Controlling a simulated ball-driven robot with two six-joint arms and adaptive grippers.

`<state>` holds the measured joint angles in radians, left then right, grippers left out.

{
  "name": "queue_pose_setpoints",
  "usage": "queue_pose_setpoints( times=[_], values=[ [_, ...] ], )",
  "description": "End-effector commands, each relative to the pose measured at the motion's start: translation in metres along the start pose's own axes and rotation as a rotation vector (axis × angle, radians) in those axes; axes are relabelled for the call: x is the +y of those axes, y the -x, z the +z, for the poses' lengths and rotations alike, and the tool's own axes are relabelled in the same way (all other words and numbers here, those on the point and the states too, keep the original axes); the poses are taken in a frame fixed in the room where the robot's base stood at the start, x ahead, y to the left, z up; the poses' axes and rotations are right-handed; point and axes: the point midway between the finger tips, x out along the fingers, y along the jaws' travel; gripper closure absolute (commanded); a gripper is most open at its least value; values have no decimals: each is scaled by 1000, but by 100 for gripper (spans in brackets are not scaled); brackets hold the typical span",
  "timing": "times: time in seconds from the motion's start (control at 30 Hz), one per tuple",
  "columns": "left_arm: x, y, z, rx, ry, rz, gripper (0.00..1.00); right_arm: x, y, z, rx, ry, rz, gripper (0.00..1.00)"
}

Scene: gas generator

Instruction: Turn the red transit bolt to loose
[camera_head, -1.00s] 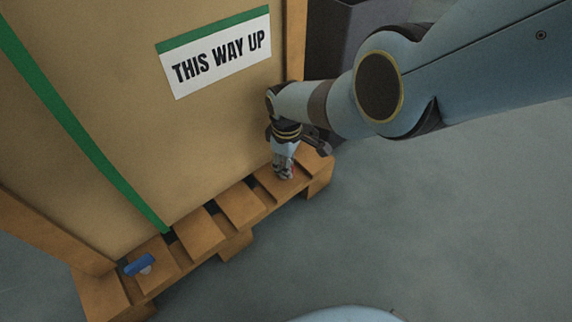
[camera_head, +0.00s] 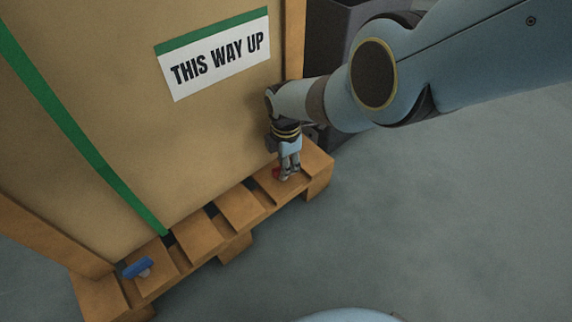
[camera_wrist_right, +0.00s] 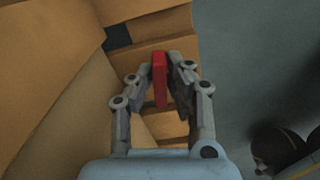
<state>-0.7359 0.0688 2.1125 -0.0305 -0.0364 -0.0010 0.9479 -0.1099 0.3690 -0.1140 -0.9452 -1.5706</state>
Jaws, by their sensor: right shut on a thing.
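The red transit bolt (camera_head: 276,172) sits on the right end of the wooden pallet, mostly hidden by my right gripper in the head view. In the right wrist view the red bolt (camera_wrist_right: 159,78) shows as a narrow bar between the fingers. My right gripper (camera_head: 286,177) points down from above the pallet and is shut on the red bolt; its fingers also show in the right wrist view (camera_wrist_right: 160,88). My left gripper is not in view.
A blue bolt handle (camera_head: 138,267) sits on the left end of the pallet (camera_head: 205,236). A tall crate (camera_head: 150,120) with a "THIS WAY UP" label (camera_head: 215,55) stands right behind the bolts. A dark box (camera_head: 335,50) stands behind right. The floor (camera_head: 430,220) in front is clear.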

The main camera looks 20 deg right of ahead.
Motion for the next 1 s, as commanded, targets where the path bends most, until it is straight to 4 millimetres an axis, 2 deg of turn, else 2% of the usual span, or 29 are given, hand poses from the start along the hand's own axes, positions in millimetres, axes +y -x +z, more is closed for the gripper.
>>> queue_pose_setpoints(
  times=[0.4,0.97,1.0],
  values=[
    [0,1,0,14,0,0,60,2,0,0,0,205,1,100],
    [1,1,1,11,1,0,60,2,0,0,-1,239,1,100],
    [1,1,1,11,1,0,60,2,0,0,-1,239,1,84]
  ],
)
